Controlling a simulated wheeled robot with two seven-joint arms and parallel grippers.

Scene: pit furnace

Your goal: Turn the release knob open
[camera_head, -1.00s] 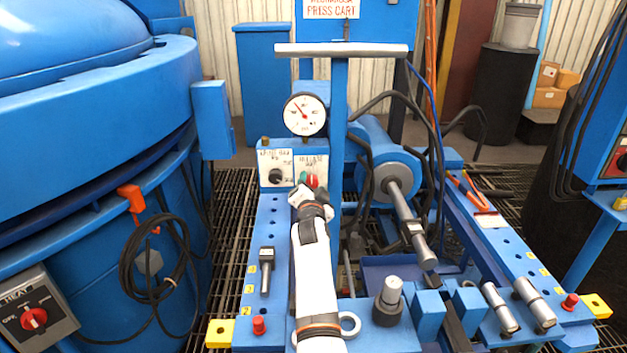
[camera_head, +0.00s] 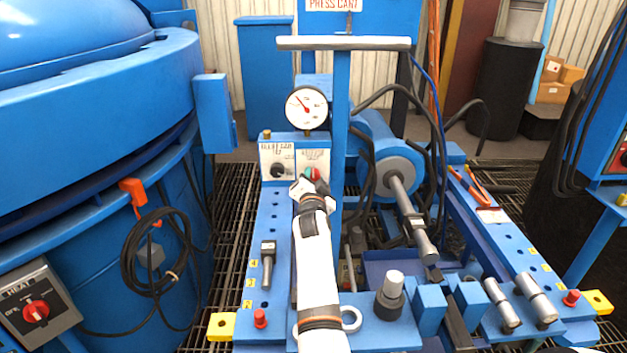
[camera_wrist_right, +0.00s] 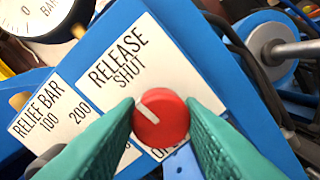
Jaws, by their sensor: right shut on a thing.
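The release knob (camera_wrist_right: 161,117) is round and red with a white pointer mark. In the right wrist view its mark points up-left, toward the word SHUT on the white RELEASE label (camera_wrist_right: 122,68). The word OPEN below is partly hidden. My right gripper (camera_wrist_right: 162,120) has a green finger on each side of the knob and is shut on it. In the head view my right gripper (camera_head: 311,180) reaches the front of the control box, and only a little of the knob shows there. My left gripper is not in view.
A relief knob (camera_head: 278,170) sits just left on the same box, with a pressure gauge (camera_head: 307,108) above. A blue post (camera_head: 341,130) with a crossbar stands close on the right. A cylinder (camera_head: 388,165) and hoses lie farther right.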

